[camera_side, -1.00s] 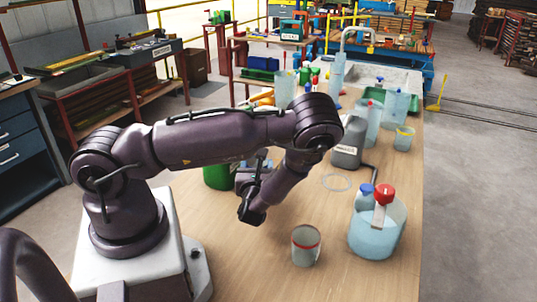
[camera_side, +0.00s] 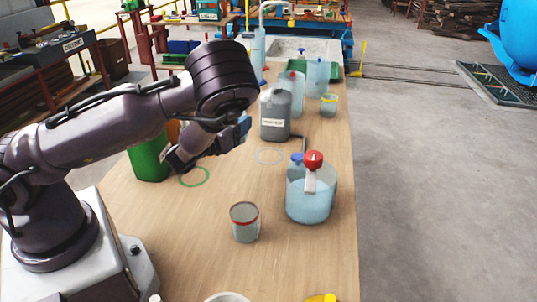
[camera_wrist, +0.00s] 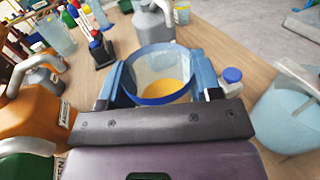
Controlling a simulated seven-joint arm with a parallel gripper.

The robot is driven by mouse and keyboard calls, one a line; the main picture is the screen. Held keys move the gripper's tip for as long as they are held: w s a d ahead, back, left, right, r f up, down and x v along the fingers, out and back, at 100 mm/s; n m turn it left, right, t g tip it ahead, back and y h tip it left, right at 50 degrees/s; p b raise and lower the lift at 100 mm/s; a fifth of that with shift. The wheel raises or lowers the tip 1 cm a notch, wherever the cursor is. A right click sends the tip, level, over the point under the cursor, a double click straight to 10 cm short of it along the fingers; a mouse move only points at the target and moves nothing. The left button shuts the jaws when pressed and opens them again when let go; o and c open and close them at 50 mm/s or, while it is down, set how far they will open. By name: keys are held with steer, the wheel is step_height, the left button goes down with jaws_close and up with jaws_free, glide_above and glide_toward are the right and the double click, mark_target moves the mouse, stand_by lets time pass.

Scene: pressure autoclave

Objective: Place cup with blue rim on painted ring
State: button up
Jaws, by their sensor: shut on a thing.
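My gripper (camera_wrist: 161,78) is shut on the cup with the blue rim (camera_wrist: 165,100). The cup is clear, its mouth faces the wrist camera, and yellow-orange shows at its bottom. In the side view my gripper (camera_side: 238,130) is in the air left of the grey canister, and the arm mostly hides the cup. A pale painted ring (camera_side: 270,163) lies on the table in front of the grey canister. A green painted ring (camera_side: 193,184) lies further left, beside the green container. Both rings look empty. Neither ring can be made out in the wrist view.
A grey canister (camera_side: 275,120) stands behind the pale ring. A cup with a red rim (camera_side: 245,228) and a large clear vessel with a red-knobbed part (camera_side: 310,207) stand in front. A green container (camera_side: 150,163) is at left. A yellow-rimmed cup (camera_side: 328,108) stands further back.

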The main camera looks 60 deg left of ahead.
steer(key=w+a+f, duration=0.1)
steer(key=w+f, duration=0.2)
steer(key=w, duration=0.1)
steer(key=w+a+f, duration=0.1)
steer(key=w+f, duration=0.2)
steer(key=w, duration=0.1)
steer(key=w+a+f, duration=0.2)
steer(key=w+f, duration=0.1)
steer(key=w, duration=0.1)
steer(key=shift+w, duration=0.4)
steer(key=shift+w+a+f, duration=0.1)
steer(key=shift+w+f, duration=0.1)
steer(key=shift+f, duration=0.1)
steer(key=shift+w+f, duration=0.1)
steer(key=shift+f, duration=1.5)
steer(key=o, duration=1)
steer(key=shift+f, duration=0.15)
